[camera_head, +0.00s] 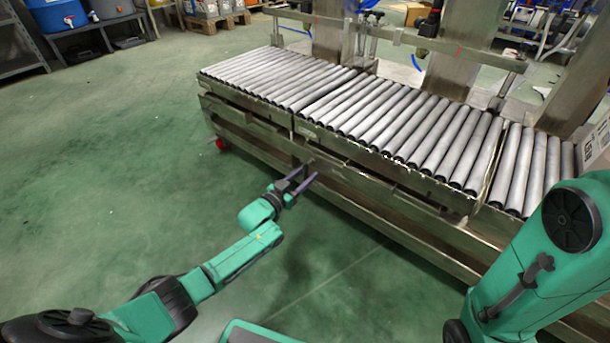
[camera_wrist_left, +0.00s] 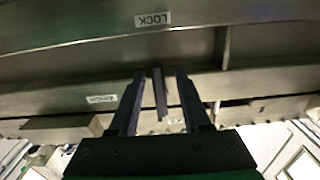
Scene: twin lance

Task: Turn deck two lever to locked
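A slim dark lever (camera_wrist_left: 159,93) stands out from the side of the metal conveyor frame in the left wrist view. My left gripper (camera_wrist_left: 158,82) has one finger on each side of it, with gaps showing, so it is open around the lever and not closed on it. A white LOCK label (camera_wrist_left: 153,20) appears upside down on the frame; another label (camera_wrist_left: 101,99) is too blurred to read. In the head view my left gripper (camera_head: 307,177) reaches the near side of the conveyor (camera_head: 390,185); the lever is too small to make out there. My right gripper is out of view.
Rollers (camera_head: 400,115) cover the conveyor top, and its lower rail (camera_head: 400,222) runs along the near side. A cardboard box (camera_head: 596,148) sits at the right end. The green floor (camera_head: 120,170) to the left is clear.

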